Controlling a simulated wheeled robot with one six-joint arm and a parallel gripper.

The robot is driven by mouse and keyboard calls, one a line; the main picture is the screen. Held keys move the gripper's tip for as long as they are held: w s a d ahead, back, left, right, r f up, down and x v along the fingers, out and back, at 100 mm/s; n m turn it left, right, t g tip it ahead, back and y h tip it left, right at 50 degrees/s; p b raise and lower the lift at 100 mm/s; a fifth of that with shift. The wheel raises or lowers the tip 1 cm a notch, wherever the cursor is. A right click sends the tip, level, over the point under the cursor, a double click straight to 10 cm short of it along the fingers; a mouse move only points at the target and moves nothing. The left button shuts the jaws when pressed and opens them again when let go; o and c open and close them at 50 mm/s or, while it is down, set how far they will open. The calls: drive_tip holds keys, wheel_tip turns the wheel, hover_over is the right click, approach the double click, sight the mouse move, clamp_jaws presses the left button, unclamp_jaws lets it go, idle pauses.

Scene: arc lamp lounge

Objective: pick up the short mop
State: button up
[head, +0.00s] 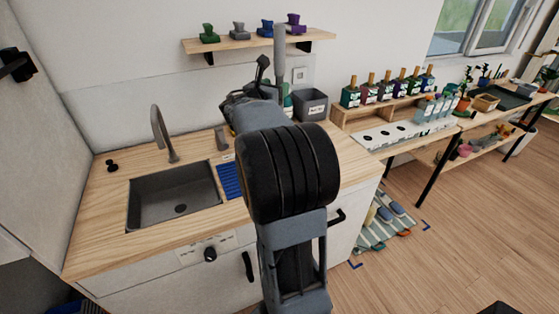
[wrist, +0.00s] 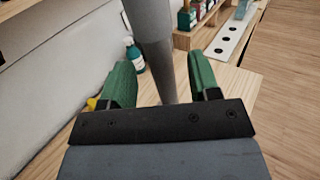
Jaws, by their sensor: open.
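The short mop shows as a grey upright handle (head: 279,42) rising above my arm in the head view. Its lower part and head are hidden behind my arm there. In the wrist view the thick grey handle (wrist: 150,40) runs down between the two green fingers of my gripper (wrist: 160,84). The fingers are open, with a visible gap on each side of the handle. The handle's lower end passes out of sight behind the dark bar of my gripper, so the mop head does not show.
A green bottle (wrist: 134,56) stands near the wall beyond the left finger. A dark grey bin (head: 311,105) is on the counter. The sink (head: 172,196) and tap (head: 163,132) are to the left. A wall shelf (head: 230,43) with small figures hangs behind the handle.

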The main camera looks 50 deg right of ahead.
drive_tip(key=p+x, duration=0.1)
drive_tip(key=x, duration=0.3)
drive_tip(key=shift+d+f, duration=0.1)
drive_tip(key=shift+d, duration=0.15)
drive_tip(key=shift+c, duration=0.3)
clamp_jaws()
